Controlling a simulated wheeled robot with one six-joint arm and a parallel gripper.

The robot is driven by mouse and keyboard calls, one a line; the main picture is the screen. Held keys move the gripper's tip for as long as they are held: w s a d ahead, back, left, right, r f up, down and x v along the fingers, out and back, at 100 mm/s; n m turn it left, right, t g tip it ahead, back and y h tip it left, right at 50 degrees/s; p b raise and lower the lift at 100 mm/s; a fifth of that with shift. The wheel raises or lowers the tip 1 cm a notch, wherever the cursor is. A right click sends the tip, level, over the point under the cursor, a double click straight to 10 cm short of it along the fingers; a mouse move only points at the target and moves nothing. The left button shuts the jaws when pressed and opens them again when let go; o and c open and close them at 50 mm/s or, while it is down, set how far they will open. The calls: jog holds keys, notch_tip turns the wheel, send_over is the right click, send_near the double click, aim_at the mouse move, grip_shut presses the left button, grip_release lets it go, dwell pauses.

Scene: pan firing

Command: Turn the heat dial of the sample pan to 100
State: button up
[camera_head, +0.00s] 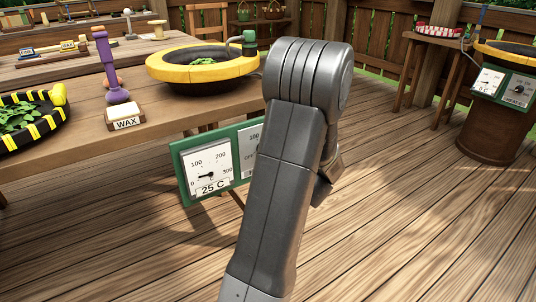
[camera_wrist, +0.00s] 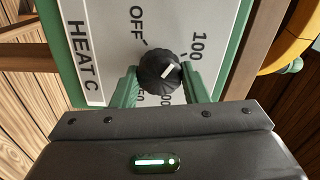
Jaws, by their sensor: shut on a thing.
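The heat dial (camera_wrist: 158,74) is a black round knob on a white plate marked HEAT C, with OFF and 100 printed around it. Its white mark points between OFF and 100, nearer 100. My gripper (camera_wrist: 160,84) is shut on the dial, with one green finger on each side. The lower numbers are partly hidden by the fingers and gripper body. In the head view the green control panel (camera_head: 177,163) hangs at the table's front, its gauge reading 25 C. My arm hides the dial there. A yellow-rimmed pan (camera_head: 170,71) with a green handle sits above on the table.
A wooden table (camera_head: 60,150) holds a yellow-and-black pan of leaves (camera_head: 30,115), a purple tool (camera_head: 107,70) and a WAX block (camera_head: 125,117). Another pan station (camera_head: 490,110) stands at right. The deck in front is clear.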

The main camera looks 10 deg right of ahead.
jog(key=m, duration=0.6)
jog(key=shift+f+p, duration=0.1)
jog(key=shift+p, duration=0.25)
jog(key=shift+m, duration=0.3)
jog(key=o, duration=1)
jog(key=shift+c, duration=0.2)
jog(key=shift+s, duration=0.15)
jog(key=p+v, duration=0.2)
jog(key=v, duration=1.1)
jog(key=shift+s+p, duration=0.3)
jog(key=shift+w+d, duration=0.1)
